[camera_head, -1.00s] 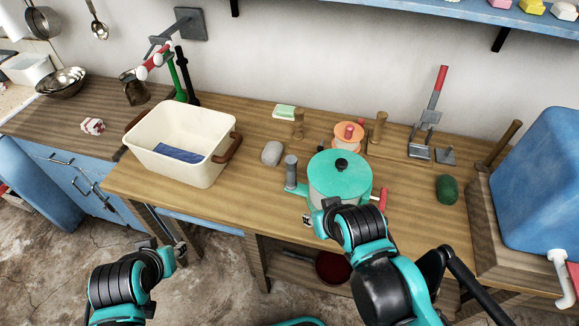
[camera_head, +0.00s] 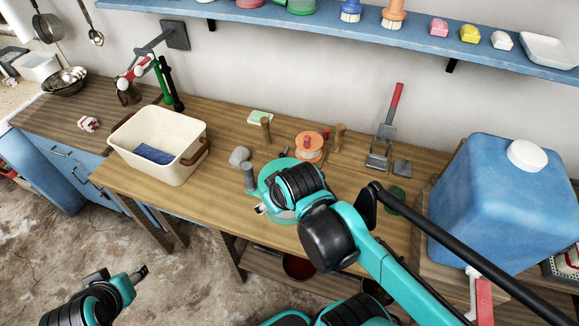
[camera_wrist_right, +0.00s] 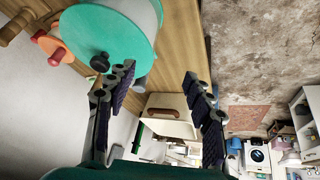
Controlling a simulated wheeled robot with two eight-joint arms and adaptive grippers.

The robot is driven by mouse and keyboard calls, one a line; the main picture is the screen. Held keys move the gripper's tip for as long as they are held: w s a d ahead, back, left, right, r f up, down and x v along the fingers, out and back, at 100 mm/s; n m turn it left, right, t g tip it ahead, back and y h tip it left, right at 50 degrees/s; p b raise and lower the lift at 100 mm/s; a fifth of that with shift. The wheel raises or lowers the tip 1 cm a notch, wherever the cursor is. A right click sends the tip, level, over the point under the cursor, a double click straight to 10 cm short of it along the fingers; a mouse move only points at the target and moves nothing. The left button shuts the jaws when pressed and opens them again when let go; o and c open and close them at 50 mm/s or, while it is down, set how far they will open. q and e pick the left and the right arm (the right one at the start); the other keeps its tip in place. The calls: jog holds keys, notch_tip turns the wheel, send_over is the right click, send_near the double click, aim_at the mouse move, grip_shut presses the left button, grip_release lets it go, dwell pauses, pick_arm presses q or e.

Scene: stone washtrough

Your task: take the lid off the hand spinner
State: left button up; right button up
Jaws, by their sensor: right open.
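The hand spinner's teal lid (camera_head: 267,180) is on the wood counter, mostly hidden behind my right arm in the head view. In the right wrist view the round teal lid (camera_wrist_right: 85,30) sits on the pale spinner body (camera_wrist_right: 146,12), its dark knob (camera_wrist_right: 100,62) showing near one finger. My right gripper (camera_wrist_right: 160,72) is open, with nothing between its fingers; the knob lies beside the fingers, not between them. In the head view its tip (camera_head: 260,209) is at the spinner's near left side. My left gripper (camera_head: 141,272) is away from the counter at lower left; its jaws are unclear.
A cream basin (camera_head: 160,142) with a blue item stands left on the counter. A grey stone (camera_head: 239,157), an orange spool (camera_head: 309,147) and wooden pegs are close around the spinner. A blue water tank (camera_head: 490,205) stands at right. The front counter between basin and spinner is clear.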

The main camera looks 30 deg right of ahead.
jog(key=w+d+r+n+g+p, duration=0.1)
jog(key=w+d+n+g+p, duration=0.1)
jog(key=w+p, duration=0.1)
jog(key=w+d+r+n+g+p, duration=0.1)
jog(key=w+d+n+g+p, duration=0.1)
jog(key=p, duration=0.4)
jog(key=w+d+n+g+p, duration=0.2)
jog(key=w+d+n+p, duration=0.1)
jog(key=d+n+p, duration=0.1)
jog(key=shift+w+d+r, duration=0.25)
jog(key=shift+w+r, duration=0.15)
jog(key=f, duration=0.2)
jog(key=f+b, duration=0.1)
jog(key=f, duration=0.2)
jog(key=d+f, duration=0.1)
jog(key=f, duration=0.2)
jog(key=shift+w, duration=0.2)
grip_shut()
